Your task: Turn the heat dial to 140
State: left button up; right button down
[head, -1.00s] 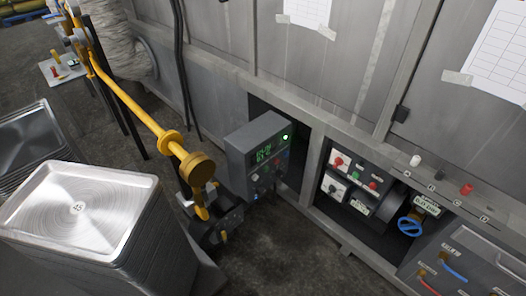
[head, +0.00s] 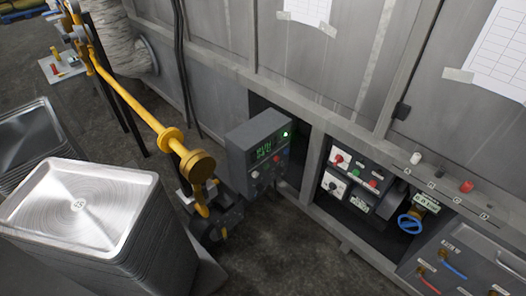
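A grey control box (head: 256,152) stands in front of the machine wall, near the middle of the head view. Its front has a green digital display (head: 264,148), a lit green light (head: 285,134) and small knobs (head: 254,174) below. The display digits are too small to read. I cannot tell which knob is the heat dial. Neither of my grippers can be made out in this view.
A stack of metal pans (head: 60,215) stands at lower left. A yellow pipe (head: 135,105) runs toward the box. Right of it, a recess holds a switch panel (head: 350,180) and a blue handwheel (head: 410,225). Dark floor (head: 280,255) is clear in front.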

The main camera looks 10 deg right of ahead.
aim_at(281, 172)
jog(key=k, duration=0.45)
jog(key=z, duration=1)
jog(key=i, duration=1.15)
jog(key=u, duration=0.2)
